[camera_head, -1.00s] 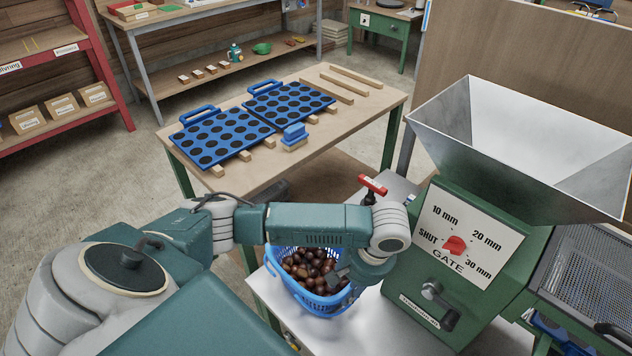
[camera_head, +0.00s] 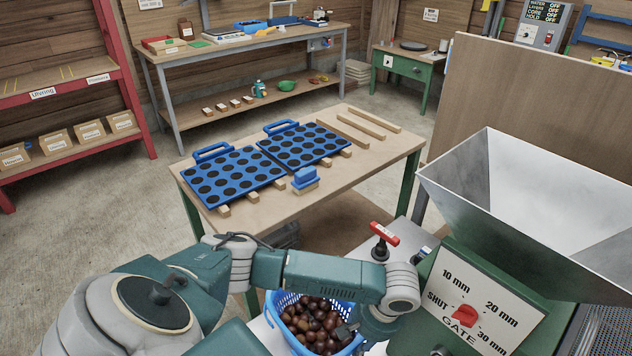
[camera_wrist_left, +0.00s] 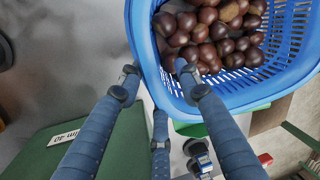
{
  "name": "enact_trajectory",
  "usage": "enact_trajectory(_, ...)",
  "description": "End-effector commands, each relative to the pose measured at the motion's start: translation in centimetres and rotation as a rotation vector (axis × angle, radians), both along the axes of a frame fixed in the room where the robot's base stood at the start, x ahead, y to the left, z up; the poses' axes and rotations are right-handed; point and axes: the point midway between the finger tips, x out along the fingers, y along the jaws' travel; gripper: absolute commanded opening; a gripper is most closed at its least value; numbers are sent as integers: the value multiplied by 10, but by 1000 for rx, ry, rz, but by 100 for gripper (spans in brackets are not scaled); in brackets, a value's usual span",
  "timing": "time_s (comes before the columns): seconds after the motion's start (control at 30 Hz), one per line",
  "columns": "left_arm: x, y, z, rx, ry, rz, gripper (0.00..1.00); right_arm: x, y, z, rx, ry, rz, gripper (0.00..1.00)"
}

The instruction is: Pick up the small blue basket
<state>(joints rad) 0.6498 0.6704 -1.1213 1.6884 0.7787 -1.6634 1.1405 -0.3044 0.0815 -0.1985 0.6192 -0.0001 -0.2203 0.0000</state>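The small blue basket (camera_head: 276,326) stands on a pale worktop at the bottom of the head view and is partly cut off. It holds many brown chestnuts (camera_head: 312,322). My left gripper (camera_head: 347,332) is at the basket's right side, mostly hidden by my arm. In the left wrist view the basket (camera_wrist_left: 292,52) fills the upper right. My left gripper (camera_wrist_left: 157,74) is open there, with its fingertips on either side of the basket's rim: one outside, one over the inside. A gap shows between the fingers and the rim. My right gripper is not in view.
The green machine with a metal hopper (camera_head: 540,215) stands close on the right. A red-handled lever (camera_head: 384,236) rises behind my wrist. The wooden table (camera_head: 375,160) beyond carries blue trays (camera_head: 235,178) and a blue-topped brush (camera_head: 305,179). Floor is free at left.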

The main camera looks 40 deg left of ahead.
Motion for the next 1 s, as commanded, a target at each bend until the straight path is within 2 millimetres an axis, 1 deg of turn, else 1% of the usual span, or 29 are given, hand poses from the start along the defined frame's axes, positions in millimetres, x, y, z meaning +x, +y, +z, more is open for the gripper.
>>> enact_trajectory(0.1, -1, 3, -12, 2, 2, 1, 34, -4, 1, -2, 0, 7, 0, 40)
enact_trajectory(0.3, -2, 10, -42, 2, 0, 0, 34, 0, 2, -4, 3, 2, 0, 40)
enact_trajectory(0.4, -2, 11, -51, 1, -1, 0, 34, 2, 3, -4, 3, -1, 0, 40)
enact_trajectory(0.67, -3, 12, -53, 0, -2, -1, 34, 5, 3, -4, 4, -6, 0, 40)
enact_trajectory(0.77, -3, 12, -53, 0, -1, -1, 16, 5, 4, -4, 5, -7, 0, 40)
enact_trajectory(0.8, -3, 12, -53, 0, -1, -1, 8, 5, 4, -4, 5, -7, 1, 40)
enact_trajectory(0.83, -3, 12, -53, 0, -1, -1, 2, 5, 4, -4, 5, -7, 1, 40)
enact_trajectory(0.87, -3, 12, -53, 0, -1, -1, 0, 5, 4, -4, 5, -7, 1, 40)
enact_trajectory(1.0, -3, 12, -52, 0, -2, 0, 0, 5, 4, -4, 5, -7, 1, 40)
